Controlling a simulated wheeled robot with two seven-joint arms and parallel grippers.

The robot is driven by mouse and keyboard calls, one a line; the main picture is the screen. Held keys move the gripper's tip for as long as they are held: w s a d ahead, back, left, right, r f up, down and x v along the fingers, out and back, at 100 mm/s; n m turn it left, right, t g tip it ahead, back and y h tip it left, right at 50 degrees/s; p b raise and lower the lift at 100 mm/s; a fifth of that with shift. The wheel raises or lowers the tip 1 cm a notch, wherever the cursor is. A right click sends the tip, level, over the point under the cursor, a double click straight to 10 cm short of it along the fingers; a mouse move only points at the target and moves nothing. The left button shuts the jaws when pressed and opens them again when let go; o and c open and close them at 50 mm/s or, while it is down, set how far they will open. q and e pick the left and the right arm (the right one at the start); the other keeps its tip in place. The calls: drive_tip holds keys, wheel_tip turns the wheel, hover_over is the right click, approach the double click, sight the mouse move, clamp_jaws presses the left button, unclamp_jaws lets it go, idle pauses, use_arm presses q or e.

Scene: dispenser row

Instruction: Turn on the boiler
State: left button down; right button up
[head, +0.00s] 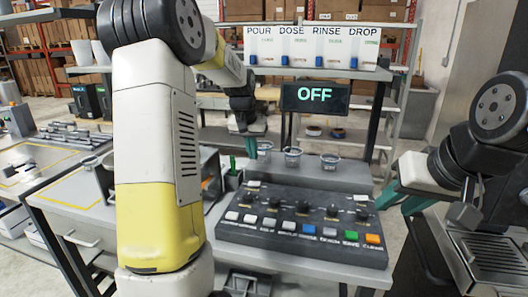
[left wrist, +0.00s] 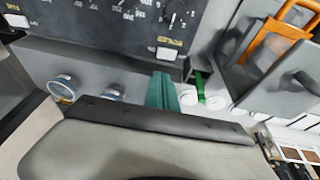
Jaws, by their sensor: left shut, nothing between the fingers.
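A dark control panel (head: 300,222) stands on the table, with a row of knobs (head: 303,207) and a front row of coloured buttons (head: 310,232). The small labels are mostly too blurred to read, so I cannot tell which control is the boiler's. A black display (head: 315,97) above reads OFF in green. My left gripper (head: 250,148) is shut and empty, behind the panel's far left part and left of the cups. In the left wrist view its green fingers (left wrist: 163,92) are together near the panel's edge (left wrist: 110,50). My right gripper (head: 400,197) is open and empty, right of the panel.
Several small cups (head: 292,155) stand on the ledge behind the panel. White dispensers (head: 314,45) marked POUR, DOSE, RINSE and DROP hang above the display. An orange-handled item (left wrist: 285,30) shows in the left wrist view. The air above the panel is clear.

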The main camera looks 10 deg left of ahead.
sight(258, 183)
use_arm(q)
drive_tip(key=x, duration=0.6)
drive_tip(key=s+x, duration=0.1)
drive_tip(key=x, duration=0.2)
drive_tip(key=shift+w+d+f, duration=0.1)
drive_tip(key=shift+f, duration=0.7)
drive_tip(key=shift+d, duration=0.1)
drive_tip(key=shift+d+f+y, duration=0.15)
drive_tip(key=shift+f+y, duration=0.05)
drive_tip(key=shift+y, duration=0.1)
drive_tip(key=shift+a+r, duration=0.2)
drive_tip(key=shift+a, duration=0.7)
